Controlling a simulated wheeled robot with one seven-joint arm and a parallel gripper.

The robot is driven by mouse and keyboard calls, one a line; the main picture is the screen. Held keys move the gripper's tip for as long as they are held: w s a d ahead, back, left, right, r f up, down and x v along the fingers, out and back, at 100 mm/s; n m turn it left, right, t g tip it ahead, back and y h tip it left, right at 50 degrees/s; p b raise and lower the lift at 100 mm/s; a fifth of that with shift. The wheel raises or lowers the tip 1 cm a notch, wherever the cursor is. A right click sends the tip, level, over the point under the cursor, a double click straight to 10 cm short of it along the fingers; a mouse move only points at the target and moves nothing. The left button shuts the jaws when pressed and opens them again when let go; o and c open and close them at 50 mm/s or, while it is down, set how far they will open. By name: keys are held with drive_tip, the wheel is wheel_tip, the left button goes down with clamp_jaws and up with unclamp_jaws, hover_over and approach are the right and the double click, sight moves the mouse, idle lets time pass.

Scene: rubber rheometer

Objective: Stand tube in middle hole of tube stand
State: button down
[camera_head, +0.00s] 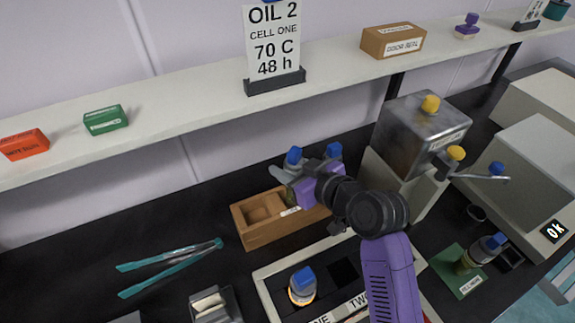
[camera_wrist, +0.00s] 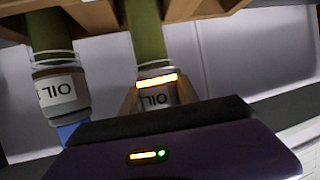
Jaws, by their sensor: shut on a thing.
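The wooden tube stand (camera_head: 250,238) sits on the black bench, with an empty square opening at its left end. My gripper (camera_head: 297,182) is above its right part, shut on a blue-capped tube (camera_head: 294,156) with green contents. In the wrist view, upside down, this held tube (camera_wrist: 150,40) has an OIL label (camera_wrist: 155,98), and its lower end meets the stand (camera_wrist: 193,10). Whether it is fully seated is hidden. A second OIL tube (camera_wrist: 60,85) stands beside it; its blue cap (camera_head: 334,150) shows just right of my gripper in the head view.
A framed block with a blue-capped tube (camera_head: 302,284) in its lit hole is in front of the stand. Teal tongs (camera_head: 170,267) lie left. A metal box (camera_head: 415,135) stands right. Another tube (camera_head: 480,253) is by a green pad (camera_head: 455,272). A shelf (camera_head: 190,85) runs behind.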

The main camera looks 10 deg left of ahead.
sight(288, 159)
drive_tip(key=shift+f+b, duration=1.05)
drive_tip(key=shift+f, duration=0.35)
drive_tip(key=c, duration=0.8)
unclamp_jaws()
drive_tip(key=shift+c, duration=0.2)
drive_tip(key=shift+r, duration=0.1)
wheel_tip(288, 159, up, 6)
drive_tip(key=p, duration=0.4)
drive_tip(key=shift+p, duration=0.4)
drive_tip(key=shift+s, duration=0.1)
